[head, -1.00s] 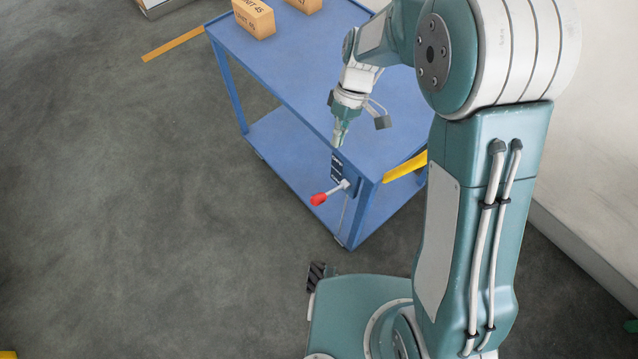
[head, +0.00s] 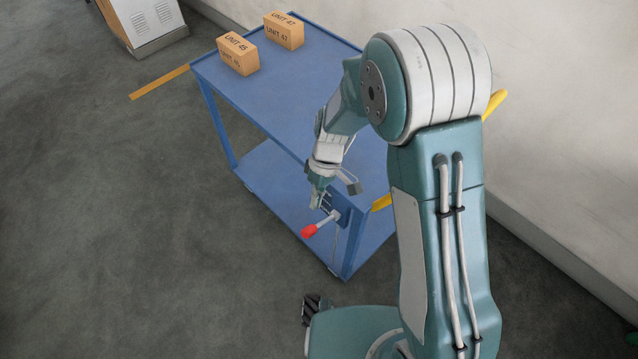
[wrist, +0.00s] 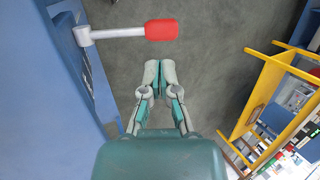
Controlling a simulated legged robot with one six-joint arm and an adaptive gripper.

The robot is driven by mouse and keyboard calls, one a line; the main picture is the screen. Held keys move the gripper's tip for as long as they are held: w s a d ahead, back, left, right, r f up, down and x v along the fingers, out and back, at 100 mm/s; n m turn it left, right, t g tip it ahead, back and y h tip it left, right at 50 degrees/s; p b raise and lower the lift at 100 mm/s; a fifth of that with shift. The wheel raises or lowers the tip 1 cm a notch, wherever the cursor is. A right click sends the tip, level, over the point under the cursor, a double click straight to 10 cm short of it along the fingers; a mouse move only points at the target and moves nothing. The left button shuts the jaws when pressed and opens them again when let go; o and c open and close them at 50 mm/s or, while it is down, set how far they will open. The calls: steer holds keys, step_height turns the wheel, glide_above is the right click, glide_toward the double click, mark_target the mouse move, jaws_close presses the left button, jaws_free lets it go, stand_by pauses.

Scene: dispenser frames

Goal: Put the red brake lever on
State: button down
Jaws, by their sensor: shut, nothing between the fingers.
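The red-tipped brake lever (head: 311,230) sticks out from the near end of the blue cart (head: 262,108), on a grey shaft. In the wrist view the lever's red grip (wrist: 161,30) lies ahead of the fingertips, with its shaft running left to a pivot on the cart's side. My gripper (head: 315,202) is shut and empty, close to the cart's near edge and just above the lever in the head view. In the wrist view my gripper (wrist: 160,66) is apart from the red grip, with floor showing between them.
Cardboard boxes (head: 238,54) stand on the far part of the cart top. A yellow frame (wrist: 262,88) stands at the right in the wrist view. A white wall runs along the right.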

mark_target(307, 227)
steer(key=x, duration=0.6)
stand_by(0.3)
steer(key=shift+s+a+f+t+h, duration=0.25)
steer(key=shift+s+f+t+h, duration=0.05)
steer(key=shift+f+t+h, duration=0.15)
steer(key=shift+s+a+f+t+h, duration=0.3)
steer(key=shift+f+t+h, duration=0.05)
steer(key=shift+f+t, duration=0.1)
steer(key=shift+s+a+f+t+h, duration=0.15)
steer(key=shift+f+t+h, duration=0.1)
steer(key=shift+f+t, duration=0.15)
steer(key=shift+s+a+f+t+h, duration=0.1)
steer(key=shift+s+f+t+h, duration=0.05)
steer(key=shift+f+t+h, duration=0.15)
step_height(307, 227, down, 8)
steer(key=shift+s+f, duration=0.1)
steer(key=shift+f, duration=0.1)
